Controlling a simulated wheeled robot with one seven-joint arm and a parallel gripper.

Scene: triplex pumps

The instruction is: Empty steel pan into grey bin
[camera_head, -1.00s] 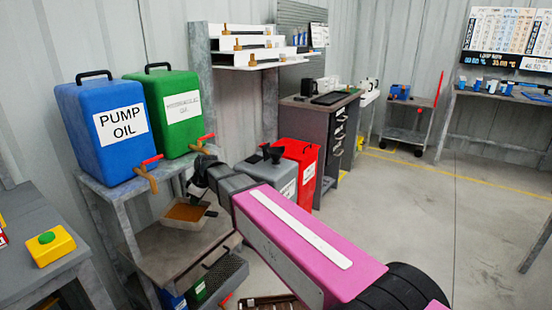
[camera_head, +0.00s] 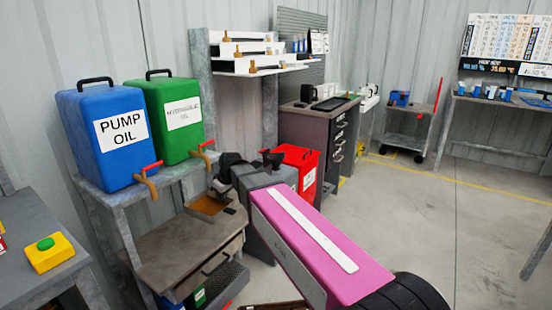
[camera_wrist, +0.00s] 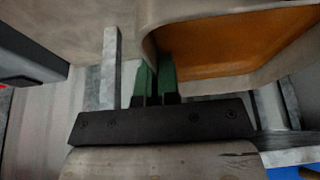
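The steel pan (camera_head: 195,204) holds brown-orange liquid and hangs above the wooden-topped lower bench, left of the grey bin. In the wrist view the pan (camera_wrist: 195,13) fills the upper right, with the orange liquid inside it. My gripper (camera_head: 222,193) is shut on the pan's near wall; its green fingers (camera_wrist: 153,78) sit close together on either side of the wall in the wrist view. The grey bin (camera_head: 258,177) stands right of the pan, partly hidden behind my arm. The pan looks roughly level.
Blue pump oil (camera_head: 100,137) and green hydraulic oil (camera_head: 172,119) containers with red-handled taps stand on the upper rack. A red bin (camera_head: 304,166) stands right of the grey bin. A wooden-topped bench (camera_head: 175,255) lies below the pan. The floor at right is open.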

